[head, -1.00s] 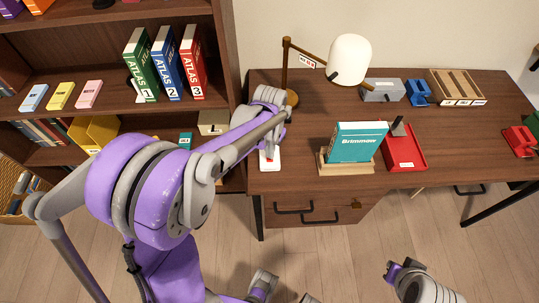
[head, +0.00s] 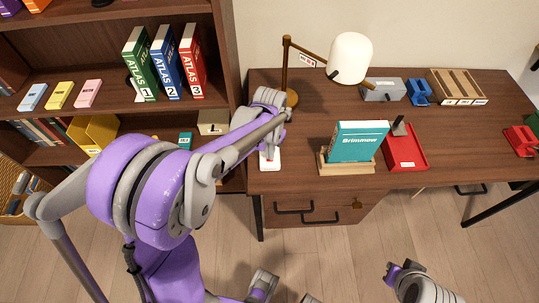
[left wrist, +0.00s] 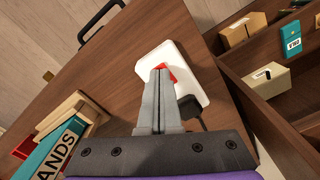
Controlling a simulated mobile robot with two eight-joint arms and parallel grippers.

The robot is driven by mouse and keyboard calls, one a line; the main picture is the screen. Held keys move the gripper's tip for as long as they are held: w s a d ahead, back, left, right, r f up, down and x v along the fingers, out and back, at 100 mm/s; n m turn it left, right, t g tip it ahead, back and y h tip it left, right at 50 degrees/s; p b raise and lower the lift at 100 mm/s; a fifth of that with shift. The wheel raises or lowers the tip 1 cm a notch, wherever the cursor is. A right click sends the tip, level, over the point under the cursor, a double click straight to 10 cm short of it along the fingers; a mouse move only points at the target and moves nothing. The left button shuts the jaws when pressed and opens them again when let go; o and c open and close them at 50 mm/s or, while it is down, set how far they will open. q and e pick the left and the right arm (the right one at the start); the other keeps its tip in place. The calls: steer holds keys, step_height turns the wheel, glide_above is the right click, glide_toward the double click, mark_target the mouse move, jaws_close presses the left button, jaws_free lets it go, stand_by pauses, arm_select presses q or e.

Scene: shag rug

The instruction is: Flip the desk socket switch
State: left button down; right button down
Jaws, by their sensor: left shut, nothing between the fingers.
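The desk socket (head: 271,164) is a white block near the left front edge of the wooden desk. The left wrist view shows it larger (left wrist: 187,58), with a red switch (left wrist: 171,72) and a black plug with a cord on one side. My left gripper (head: 266,150) points down over the socket, and the arm covers part of it in the head view. In the left wrist view its fingers (left wrist: 160,73) are shut and empty, with their tips at the red switch and partly hiding it. I cannot tell whether they touch it.
A brown lamp (head: 350,60) stands behind the socket. A teal book (head: 357,142) in a wooden stand and a red tray (head: 405,155) are to the right. A bookshelf (head: 234,75) rises close on the left. Desk between socket and book stand is clear.

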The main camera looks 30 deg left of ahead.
arm_select(q)
steer(key=shift+f, duration=0.4)
steer(key=shift+r, duration=0.15)
steer(key=shift+r+p, duration=1.95)
steer(key=shift+r, duration=1.45)
steer(key=s+d+r+t, duration=0.2)
steer(key=s+d, duration=0.1)
steer(key=s, duration=0.4)
steer(key=s+d+r+t, duration=0.2)
steer(key=s+d+t, duration=0.1)
steer(key=s, duration=0.5)
steer(key=shift+s+d+r+p, duration=0.25)
steer(key=shift+d+p, duration=0.05)
steer(key=shift+d, duration=0.1)
